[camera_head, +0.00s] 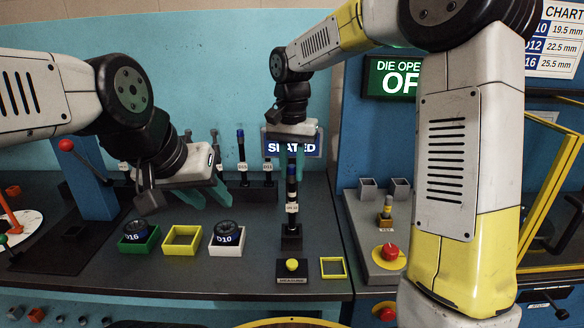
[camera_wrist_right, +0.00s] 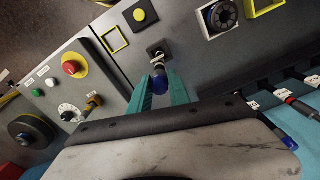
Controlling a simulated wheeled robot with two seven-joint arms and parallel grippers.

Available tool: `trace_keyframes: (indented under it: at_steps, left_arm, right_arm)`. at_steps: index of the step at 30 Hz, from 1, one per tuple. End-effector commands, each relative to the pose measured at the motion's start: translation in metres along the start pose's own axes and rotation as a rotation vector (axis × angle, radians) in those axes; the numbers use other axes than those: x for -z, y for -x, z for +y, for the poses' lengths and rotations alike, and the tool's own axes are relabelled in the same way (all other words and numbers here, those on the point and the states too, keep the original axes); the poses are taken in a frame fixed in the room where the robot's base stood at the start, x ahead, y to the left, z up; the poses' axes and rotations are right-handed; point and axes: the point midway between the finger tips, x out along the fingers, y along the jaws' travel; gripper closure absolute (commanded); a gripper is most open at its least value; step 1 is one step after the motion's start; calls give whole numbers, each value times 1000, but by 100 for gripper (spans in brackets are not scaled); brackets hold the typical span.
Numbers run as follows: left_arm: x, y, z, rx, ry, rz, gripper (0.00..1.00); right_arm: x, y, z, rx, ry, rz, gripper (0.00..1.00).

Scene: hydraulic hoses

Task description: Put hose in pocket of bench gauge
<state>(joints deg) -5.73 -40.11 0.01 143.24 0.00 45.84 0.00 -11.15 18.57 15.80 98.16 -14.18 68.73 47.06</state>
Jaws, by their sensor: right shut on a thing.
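The hose (camera_head: 292,195) is dark with blue bands and a white label, and it stands upright. Its lower end is in the black pocket of the bench gauge (camera_head: 291,240). The sign behind, partly covered by my right gripper, appears to read "SEATED". My right gripper (camera_head: 293,150) points down and is shut on the hose's upper part. In the right wrist view, the hose's blue end (camera_wrist_right: 159,82) shows between the teal fingers (camera_wrist_right: 161,92), with the gauge pocket (camera_wrist_right: 157,50) beyond. My left gripper (camera_head: 207,195) is open and empty above the bench, left of the hose.
A yellow button (camera_head: 291,265) marked MEASURE and an empty yellow square frame (camera_head: 333,268) lie in front. Green (camera_head: 139,245), yellow (camera_head: 182,240) and white (camera_head: 227,248) trays stand left; the green and white ones hold dark rings. Other hoses stand behind. A red-button machine (camera_head: 389,252) is right.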

Motion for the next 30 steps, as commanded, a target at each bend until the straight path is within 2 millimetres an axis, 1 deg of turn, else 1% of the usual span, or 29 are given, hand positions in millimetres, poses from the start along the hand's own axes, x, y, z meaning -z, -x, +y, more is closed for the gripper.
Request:
trace_keyframes:
  at_steps: [4, 8, 9, 12, 20, 23, 26, 29, 30]
  left_arm:
    - [0, 0, 0, 0, 0, 0, 64]
    - [0, 0, 0, 0, 0, 0, 64]
    - [0, 0, 0, 0, 0, 0, 64]
    - [0, 0, 0, 0, 0, 0, 64]
    - [0, 0, 0, 0, 0, 0, 64]
    - [0, 0, 0, 0, 0, 0, 64]
    - [0, 0, 0, 0, 0, 0, 64]
    - [0, 0, 0, 0, 0, 0, 64]
    - [0, 0, 0, 0, 0, 0, 64]
  right_arm:
    - [0, 1, 0, 1, 0, 2, 100]
    - [0, -2, 0, 1, 0, 1, 100]
    - [0, -2, 0, 1, 0, 1, 73]
    - [0, -2, 0, 1, 0, 1, 56]
    - [0, -2, 0, 1, 0, 1, 56]
    - [0, 1, 0, 1, 0, 1, 56]
    - [1, 12, -1, 3, 0, 3, 56]
    - [1, 30, -1, 4, 0, 4, 56]
    - [1, 39, -1, 5, 0, 5, 56]
